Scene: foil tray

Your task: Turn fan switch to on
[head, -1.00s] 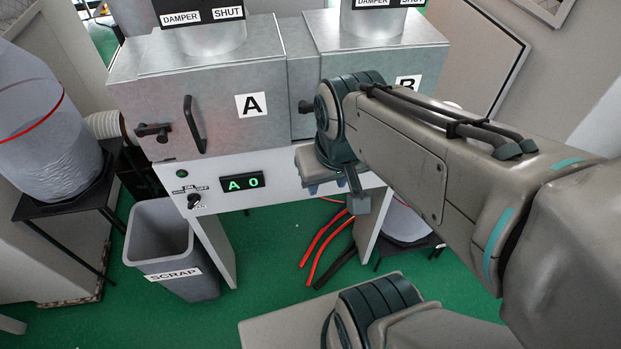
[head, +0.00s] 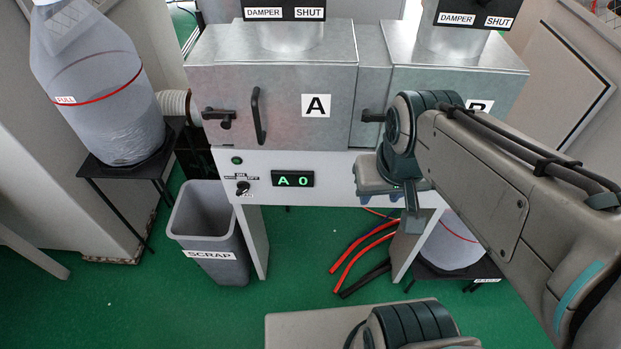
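The fan switch (head: 242,187) is a small black rotary knob on the white front panel (head: 340,165), below box A. Small printed marks surround it, too small to read surely, so I cannot tell its setting. A small green lamp (head: 237,160) sits just above it. A display (head: 292,179) to its right reads "A 0" in green. My gripper (head: 412,222) points downward in front of the panel's right part, well to the right of the knob and apart from it. It shows nearly edge-on, so its finger gap is hidden. No held object is visible.
Metal box A (head: 275,95) has a handle (head: 259,115) and a latch (head: 219,117) jutting out above the knob. A grey scrap bin (head: 209,225) stands below left. A full bag (head: 100,95) stands on a black stand at left. Red hoses (head: 358,243) lie on the green floor.

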